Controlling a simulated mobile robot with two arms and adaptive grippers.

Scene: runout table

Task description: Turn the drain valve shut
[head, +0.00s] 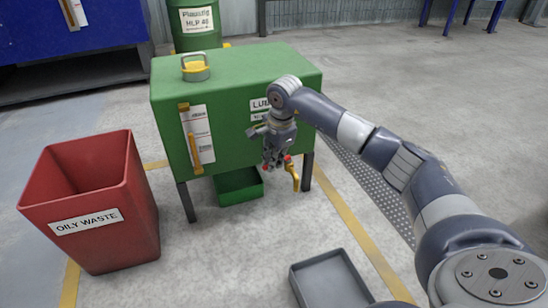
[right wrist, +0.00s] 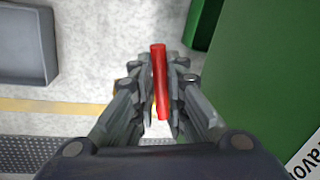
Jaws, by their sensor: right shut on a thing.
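The green lube tank (head: 230,110) stands on dark legs in the head view. My right gripper (head: 277,163) is at its lower front right. In the right wrist view its fingers (right wrist: 161,95) are shut on the drain valve's red handle (right wrist: 160,75), which runs lengthwise between them. In the head view a red end of the handle (head: 288,158) shows beside the fingers. The yellow valve spout (head: 293,180) hangs just to the right. The rest of the valve body is mostly hidden by my gripper. My left gripper is not in view.
A green drip tray (head: 240,191) sits under the tank. A red oily waste bin (head: 95,205) stands at left, a grey tray (head: 328,283) on the floor in front. A sight gauge (head: 195,136) is on the tank front. A floor grating (head: 372,180) runs at right.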

